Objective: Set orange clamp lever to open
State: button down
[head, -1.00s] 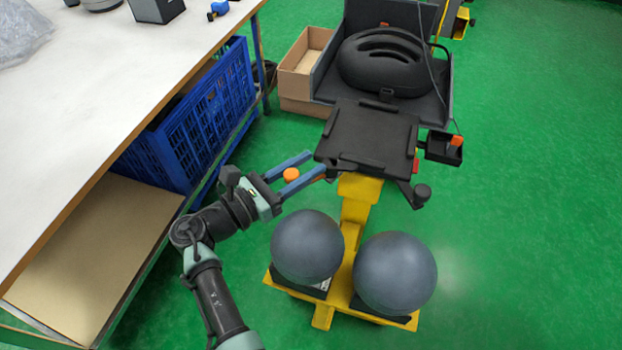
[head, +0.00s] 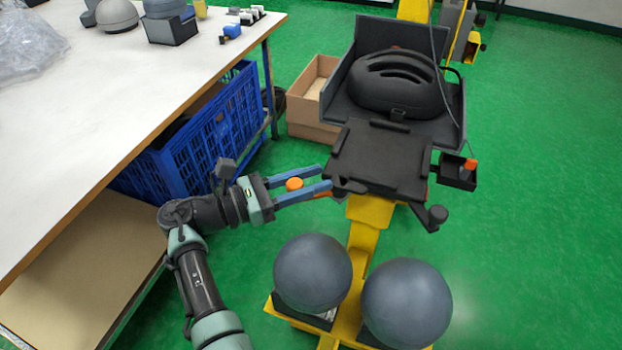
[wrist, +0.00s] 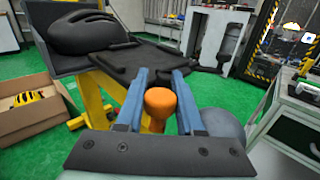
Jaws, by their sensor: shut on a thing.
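The orange clamp lever's round knob (head: 294,184) is at the left side of the black platform (head: 382,158) on the yellow stand. My gripper (head: 326,178) reaches in from the left, its two blue fingers shut on the knob, one on each side. In the wrist view the orange knob (wrist: 160,98) sits between the fingers of my gripper (wrist: 160,75), nearer their bases than their tips. The fingertips are close to the platform edge. The lever's link to the platform is mostly hidden by the fingers.
Two grey balls (head: 313,272) rest on the yellow base below the platform. A black helmet-like form (head: 398,84) lies in the tray behind. A small black box with an orange piece (head: 470,165) is at the right. The worktable (head: 120,90) and blue crate (head: 215,118) stand left.

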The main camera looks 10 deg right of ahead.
jog(key=c, duration=0.6)
grip_release()
jog(key=shift+w, duration=0.1)
jog(key=shift+o, duration=0.2)
jog(key=v, duration=1.3)
jog(key=shift+b, duration=0.35)
jog(key=shift+d, duration=0.1)
